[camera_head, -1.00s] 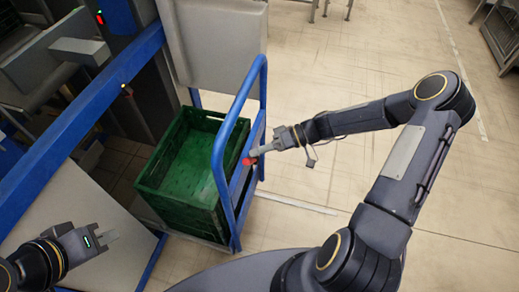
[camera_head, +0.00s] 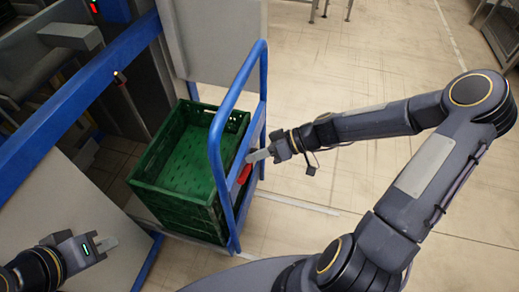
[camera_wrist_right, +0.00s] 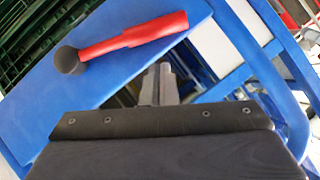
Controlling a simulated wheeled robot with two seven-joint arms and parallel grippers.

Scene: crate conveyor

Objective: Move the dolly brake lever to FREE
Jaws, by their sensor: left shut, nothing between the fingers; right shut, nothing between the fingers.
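The dolly brake lever has a red handle (camera_head: 244,173) and sits on the dolly's blue frame (camera_head: 216,160) in the head view. In the right wrist view the red handle (camera_wrist_right: 135,35) slants up to the right from a dark round end (camera_wrist_right: 67,60). My right gripper (camera_head: 253,156) is shut and empty, close beside the lever. In the right wrist view its fingertips (camera_wrist_right: 161,72) show a gap below the handle; I cannot tell the depth. My left gripper (camera_head: 109,243) is shut and empty at lower left, away from the dolly. No FREE marking is readable.
A green crate (camera_head: 146,185) stands on the dolly, left of the blue push bar. A blue conveyor rail (camera_head: 70,100) and grey panels lie to the left. The tiled floor (camera_head: 350,70) right of the dolly is open.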

